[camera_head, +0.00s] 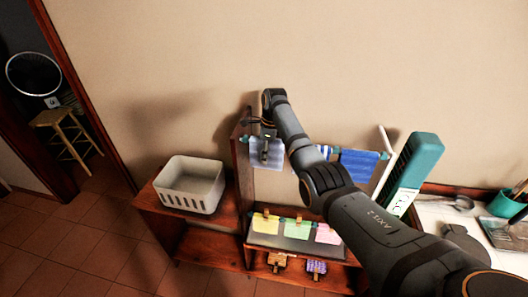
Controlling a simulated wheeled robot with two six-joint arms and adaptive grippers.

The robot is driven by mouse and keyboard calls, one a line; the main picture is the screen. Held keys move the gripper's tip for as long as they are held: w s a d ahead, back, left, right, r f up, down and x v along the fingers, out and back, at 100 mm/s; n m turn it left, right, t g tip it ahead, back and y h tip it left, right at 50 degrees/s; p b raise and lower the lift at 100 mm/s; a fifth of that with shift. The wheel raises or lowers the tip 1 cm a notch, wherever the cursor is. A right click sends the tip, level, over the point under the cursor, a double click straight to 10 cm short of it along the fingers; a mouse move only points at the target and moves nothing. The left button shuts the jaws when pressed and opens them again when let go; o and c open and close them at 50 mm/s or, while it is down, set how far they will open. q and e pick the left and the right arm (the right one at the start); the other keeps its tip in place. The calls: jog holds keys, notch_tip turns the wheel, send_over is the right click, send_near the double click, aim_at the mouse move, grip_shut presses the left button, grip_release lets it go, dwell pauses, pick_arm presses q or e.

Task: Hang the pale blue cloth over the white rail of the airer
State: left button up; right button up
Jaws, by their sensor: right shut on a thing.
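My right gripper (267,138) is shut on the pale blue cloth (258,156), which hangs below its fingers at the left end of the airer. The airer's upper rail runs behind my right arm, and much of it is hidden. A darker blue cloth (358,164) hangs at its right part, beside a white post (385,142). The pale cloth overlaps the rail line in the picture; I cannot tell whether it touches the rail. My left gripper is not in view.
A white basket (190,184) stands on the wooden shelf to the left. Yellow (265,224), green (296,229) and pink (328,235) pieces are pegged lower down. A tall teal box (415,165) stands to the right. A wooden stool (64,126) is far left.

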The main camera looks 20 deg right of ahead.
jog(key=shift+d, duration=0.1)
jog(key=o, duration=1.3)
jog(key=shift+c, duration=0.2)
jog(key=r, duration=0.8)
jog(key=d+r, duration=0.1)
jog(key=r, duration=0.3)
jog(key=shift+s, duration=0.4)
jog(key=shift+f, duration=0.1)
